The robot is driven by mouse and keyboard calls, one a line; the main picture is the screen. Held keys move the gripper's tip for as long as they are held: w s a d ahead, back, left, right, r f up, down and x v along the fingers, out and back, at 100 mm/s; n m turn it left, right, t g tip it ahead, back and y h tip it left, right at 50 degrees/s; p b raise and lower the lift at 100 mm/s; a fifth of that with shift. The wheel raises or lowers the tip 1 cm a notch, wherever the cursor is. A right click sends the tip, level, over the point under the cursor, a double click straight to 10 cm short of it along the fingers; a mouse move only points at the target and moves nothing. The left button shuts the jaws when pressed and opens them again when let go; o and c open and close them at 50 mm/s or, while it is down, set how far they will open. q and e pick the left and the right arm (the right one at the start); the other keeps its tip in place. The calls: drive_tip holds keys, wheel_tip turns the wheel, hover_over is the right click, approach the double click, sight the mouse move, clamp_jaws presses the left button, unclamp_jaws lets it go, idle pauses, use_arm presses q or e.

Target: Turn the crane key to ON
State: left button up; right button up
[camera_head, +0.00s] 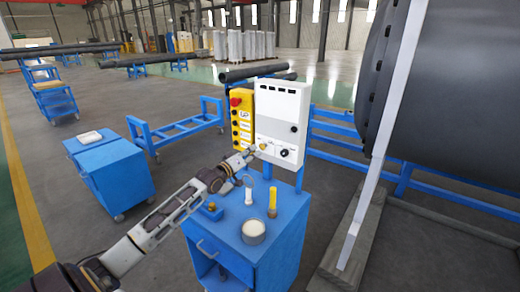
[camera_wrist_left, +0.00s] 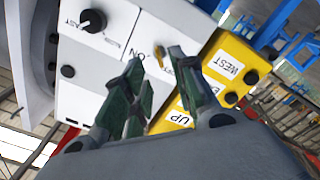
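The white control box (camera_head: 283,112) stands upright at the back of the blue cart. A small brass key (camera_wrist_left: 161,57) is on the white panel, close to the printed ON label, in the left wrist view. My left gripper (camera_head: 256,151) is at the lower left of the panel. In the left wrist view, its green-padded fingers (camera_wrist_left: 155,62) are apart, with the key visible in the gap between the tips. I cannot tell whether either finger touches the key. The key's exact angle is unclear. My right gripper is not in view.
A yellow pendant (camera_head: 241,112) with a red button hangs left of the box. A black knob (camera_wrist_left: 91,20) is on the white panel. The blue cart (camera_head: 262,252) carries a metal cup (camera_head: 254,232) and yellow-and-white items. A large dark shell (camera_head: 455,95) stands at right.

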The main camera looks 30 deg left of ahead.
sight(263, 147)
use_arm(q)
drive_tip(key=w, duration=0.6)
drive_tip(key=shift+d, duration=0.2)
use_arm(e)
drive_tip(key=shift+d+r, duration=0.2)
use_arm(q)
drive_tip(key=shift+w, duration=0.15)
clamp_jaws()
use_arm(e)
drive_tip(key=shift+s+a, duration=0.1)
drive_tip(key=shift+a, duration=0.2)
